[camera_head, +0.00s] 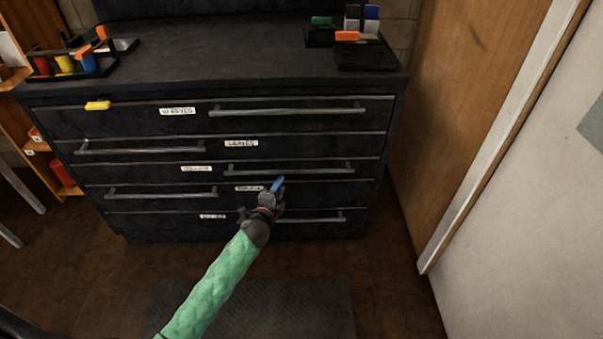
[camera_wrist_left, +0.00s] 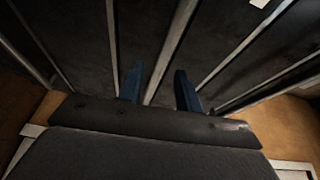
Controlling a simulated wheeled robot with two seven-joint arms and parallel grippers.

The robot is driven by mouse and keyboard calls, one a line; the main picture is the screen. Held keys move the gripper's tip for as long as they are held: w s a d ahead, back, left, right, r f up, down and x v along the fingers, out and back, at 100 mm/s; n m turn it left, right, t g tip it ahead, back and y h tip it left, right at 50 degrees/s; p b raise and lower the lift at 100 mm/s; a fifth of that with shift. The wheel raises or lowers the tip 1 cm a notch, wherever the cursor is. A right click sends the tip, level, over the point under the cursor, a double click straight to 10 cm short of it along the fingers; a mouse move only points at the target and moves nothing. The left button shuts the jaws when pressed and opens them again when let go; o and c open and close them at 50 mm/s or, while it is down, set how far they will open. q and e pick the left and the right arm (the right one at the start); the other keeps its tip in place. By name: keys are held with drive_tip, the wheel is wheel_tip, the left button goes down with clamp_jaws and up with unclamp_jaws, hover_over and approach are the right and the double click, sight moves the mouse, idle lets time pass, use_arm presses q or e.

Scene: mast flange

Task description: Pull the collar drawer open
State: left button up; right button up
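A black chest of drawers (camera_head: 135,228) has five shut drawers with bar handles and small white labels. The label print is too blurred to tell surely which is the collar drawer. My left gripper (camera_head: 278,184) is in front of the chest, its blue fingertips just below the third drawer's handle (camera_head: 320,169) in the head view. In the left wrist view my left gripper (camera_wrist_left: 158,85) is open, and a grey bar handle (camera_wrist_left: 175,45) runs through the gap between its fingers. I cannot tell whether they reach around it. My right gripper is not in view.
A yellow piece (camera_head: 97,105) sits at the top drawer's front edge. Trays with coloured items stand on the chest top, left (camera_head: 122,46) and right (camera_head: 377,57). A wooden panel (camera_head: 455,110) and a pale door (camera_head: 530,200) stand close on the right. A dark mat (camera_head: 315,305) lies on the clear floor in front.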

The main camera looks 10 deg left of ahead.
sight(289, 172)
use_arm(q)
drive_tip(key=shift+m, duration=0.4)
drive_tip(key=shift+w+d+r, duration=0.1)
drive_tip(key=shift+w+d, duration=0.1)
drive_tip(key=shift+w, duration=1.1)
drive_tip(key=shift+w+d+f, duration=0.1)
drive_tip(key=shift+w+d, duration=0.15)
drive_tip(key=shift+w, duration=1)
drive_tip(key=shift+w+d+r, duration=0.1)
drive_tip(key=shift+w+d, duration=0.1)
drive_tip(key=shift+w, duration=1.1)
clamp_jaws()
